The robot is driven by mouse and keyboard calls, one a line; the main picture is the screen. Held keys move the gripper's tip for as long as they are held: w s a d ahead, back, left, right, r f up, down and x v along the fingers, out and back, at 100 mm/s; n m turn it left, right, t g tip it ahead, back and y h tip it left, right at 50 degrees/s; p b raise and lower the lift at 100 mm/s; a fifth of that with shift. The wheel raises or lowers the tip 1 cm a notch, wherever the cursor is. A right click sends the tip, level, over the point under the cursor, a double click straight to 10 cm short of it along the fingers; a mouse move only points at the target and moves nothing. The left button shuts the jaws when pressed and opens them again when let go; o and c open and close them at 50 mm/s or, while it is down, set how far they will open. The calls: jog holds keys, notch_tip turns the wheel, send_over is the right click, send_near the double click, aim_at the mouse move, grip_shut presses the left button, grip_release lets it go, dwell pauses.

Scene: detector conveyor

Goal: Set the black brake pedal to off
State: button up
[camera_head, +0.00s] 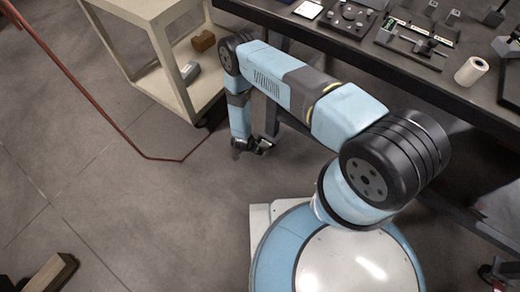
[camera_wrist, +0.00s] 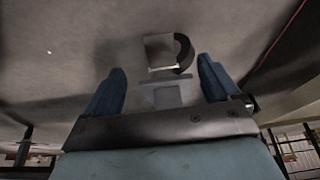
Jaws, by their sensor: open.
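My gripper (camera_head: 252,148) hangs low over the floor beside the cart, at the end of my arm. In the wrist view my gripper (camera_wrist: 162,68) is open, with its two blue fingers wide apart and nothing held between them. Beyond the fingertips, that view shows a small pale block (camera_wrist: 158,48) with a black curved part (camera_wrist: 185,53) on its right side, apart from both fingers. I cannot tell whether this black part is the brake pedal or how it is set. No brake pedal can be made out clearly in the head view.
A beige cart (camera_head: 150,48) with a brown block (camera_head: 203,41) and a grey item (camera_head: 190,71) stands left of my arm. A dark table (camera_head: 420,88) with devices and a white roll (camera_head: 471,71) is at right.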

aim_at(263, 148)
jog(key=x, duration=1.2)
jog(key=shift+w+d, duration=0.15)
jog(key=shift+d, duration=0.25)
